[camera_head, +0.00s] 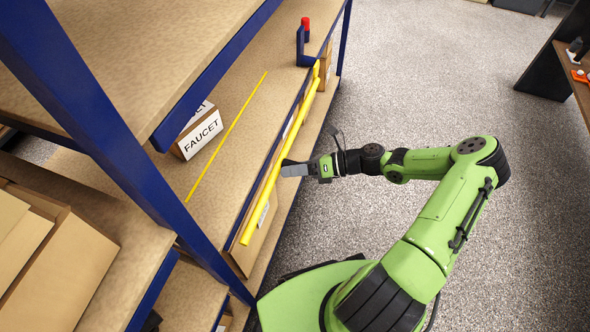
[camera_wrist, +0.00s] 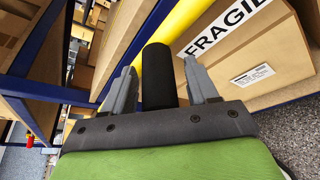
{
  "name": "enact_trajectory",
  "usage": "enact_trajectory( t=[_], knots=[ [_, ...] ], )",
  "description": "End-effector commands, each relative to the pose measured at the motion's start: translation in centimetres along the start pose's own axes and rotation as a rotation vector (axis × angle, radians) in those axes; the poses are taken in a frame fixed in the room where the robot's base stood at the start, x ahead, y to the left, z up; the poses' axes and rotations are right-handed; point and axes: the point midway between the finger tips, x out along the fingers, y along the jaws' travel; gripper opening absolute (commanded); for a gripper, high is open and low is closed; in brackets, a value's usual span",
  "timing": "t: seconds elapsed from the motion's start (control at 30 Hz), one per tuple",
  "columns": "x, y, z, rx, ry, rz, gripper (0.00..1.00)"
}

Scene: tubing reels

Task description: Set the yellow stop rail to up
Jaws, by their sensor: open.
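The yellow stop rail (camera_head: 270,188) is a long bar running along the outer side of the shelf's blue front beam, low beside it. In the wrist view the rail (camera_wrist: 183,22) crosses diagonally beyond my fingers. My gripper (camera_head: 290,168) is at the rail's middle, reaching in from the aisle side. In the wrist view my gripper (camera_wrist: 160,90) is open, with a finger on each side of a black cylinder (camera_wrist: 158,77). The cylinder stands in front of the rail; I cannot tell whether it is fixed to it or whether the fingers touch it.
A thin yellow line (camera_head: 228,135) runs along the shelf board. A blue bracket (camera_head: 301,50) with a red knob (camera_head: 306,23) is at the far end. A FRAGILE box (camera_wrist: 235,60) sits behind the rail.

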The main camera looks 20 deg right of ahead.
Motion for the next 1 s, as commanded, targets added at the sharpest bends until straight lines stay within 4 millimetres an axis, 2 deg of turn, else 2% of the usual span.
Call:
enact_trajectory(
  t=[0.13,0.17,0.53,0.77,1.0],
  knots=[
    [0.0,0.1,0.0,0.0,0.0,0.0,0.58],
    [0.0,0.1,0.0,0.0,0.0,0.0,0.55],
    [-0.1,0.1,0.0,0.0,0.0,0.001,0.0],
    [-0.1,0.2,0.1,0.0,0.001,0.001,0.0],
    [-0.7,1.8,1.6,0.0,0.0,0.002,0.0]
  ],
)
